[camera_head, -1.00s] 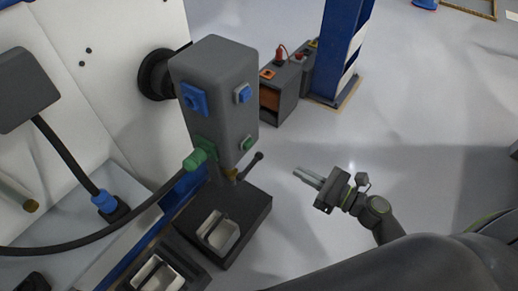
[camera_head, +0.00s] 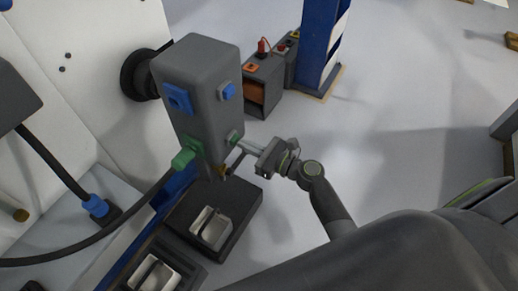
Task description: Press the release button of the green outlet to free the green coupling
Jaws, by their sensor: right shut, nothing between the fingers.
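The green outlet (camera_head: 197,150) is on the lower left face of a grey post (camera_head: 200,90). The green coupling (camera_head: 183,158) is seated at it, with a black hose running down to the left. The green release button (camera_head: 233,137) is on the post's right face, low down, and is partly hidden by my fingertips. My right gripper (camera_head: 242,146) is shut and empty, its tips at or very near the button; I cannot tell whether they touch it or whether it is pressed in. My left gripper is not in view.
A blue outlet (camera_head: 178,99) and a blue button (camera_head: 228,91) sit higher on the post. A small lever stands below my fingers. Metal trays (camera_head: 211,229) lie at the post's foot.

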